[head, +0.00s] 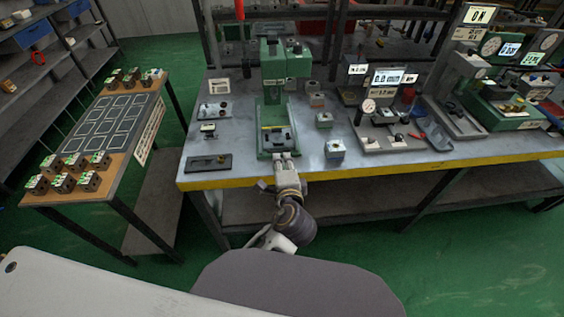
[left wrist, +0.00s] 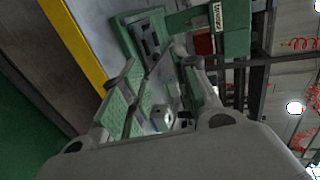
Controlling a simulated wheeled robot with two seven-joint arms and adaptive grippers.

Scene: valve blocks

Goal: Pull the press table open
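The green press (head: 273,80) stands on the workbench. Its press table (head: 276,142), with a dark fixture and a yellow strip, sits low at the front, near the bench edge. My left gripper (head: 286,158) reaches up from below to the front end of the press table. In the left wrist view, the press table (left wrist: 146,38) lies just beyond the fingertips of my left gripper (left wrist: 161,64). The fingers are spread apart, with nothing clearly held between them. I cannot tell whether they touch the press table. My right gripper is not in view.
The workbench (head: 220,178) has a yellow front edge. A small grey block (head: 335,149) stands right of the press, and a dark plate (head: 208,163) lies to the left. A side table (head: 60,200) with several valve blocks stands at left. Gauge stations (head: 385,125) fill the right.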

